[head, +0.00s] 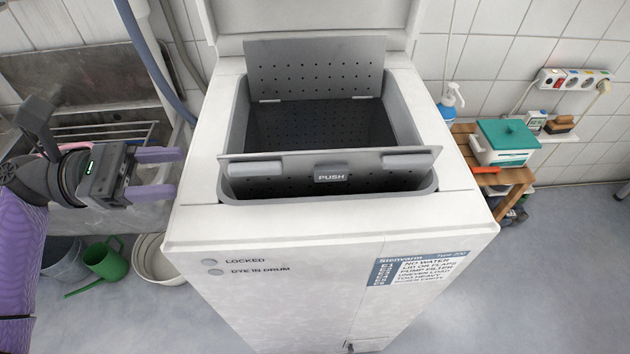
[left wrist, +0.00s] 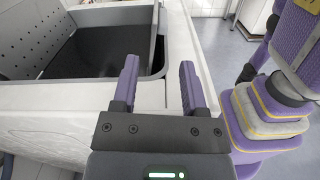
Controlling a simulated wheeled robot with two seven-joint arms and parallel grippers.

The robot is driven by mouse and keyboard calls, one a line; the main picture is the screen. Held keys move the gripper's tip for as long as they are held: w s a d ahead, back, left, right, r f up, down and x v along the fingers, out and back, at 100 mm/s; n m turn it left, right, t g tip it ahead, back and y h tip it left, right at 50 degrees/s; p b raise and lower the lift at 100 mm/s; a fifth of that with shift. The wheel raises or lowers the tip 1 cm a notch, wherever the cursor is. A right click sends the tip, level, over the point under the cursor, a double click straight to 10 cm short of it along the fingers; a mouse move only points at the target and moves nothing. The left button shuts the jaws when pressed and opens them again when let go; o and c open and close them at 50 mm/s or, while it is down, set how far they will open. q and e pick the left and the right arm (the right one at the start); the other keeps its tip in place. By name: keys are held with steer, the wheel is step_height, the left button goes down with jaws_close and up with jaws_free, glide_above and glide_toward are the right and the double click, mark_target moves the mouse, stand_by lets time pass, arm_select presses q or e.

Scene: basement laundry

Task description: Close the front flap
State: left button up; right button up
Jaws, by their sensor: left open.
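The top-loading washing machine (head: 330,240) stands in the middle of the head view with its lid (head: 310,14) raised at the back. Inside the opening, the perforated back flap (head: 315,66) stands up and leans back. The front flap (head: 270,158), with its PUSH label, also stands raised at the front of the drum opening, seen nearly edge-on. My left gripper (head: 178,173) is open and empty, left of the machine and apart from the flap. In the left wrist view its fingers (left wrist: 159,65) point towards the machine top. My right gripper is not visible.
A stone sink (head: 85,90) stands behind my left arm. A green watering can (head: 106,260) and buckets (head: 153,262) are on the floor at left. A wooden stool (head: 510,180) with a teal-lidded box (head: 506,140) and a spray bottle (head: 452,100) stands right of the machine.

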mark_target(250, 173)
arm_select(q)
steer(key=d, duration=1)
steer(key=shift+s+d+f, duration=0.1)
steer(key=shift+f, duration=0.1)
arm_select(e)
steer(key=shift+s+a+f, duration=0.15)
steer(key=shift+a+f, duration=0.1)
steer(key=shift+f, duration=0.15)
arm_select(q)
steer(key=shift+c, duration=0.6)
jaws_close()
steer(key=shift+f, duration=0.1)
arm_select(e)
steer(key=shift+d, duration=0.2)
arm_select(q)
steer(key=shift+f, duration=0.1)
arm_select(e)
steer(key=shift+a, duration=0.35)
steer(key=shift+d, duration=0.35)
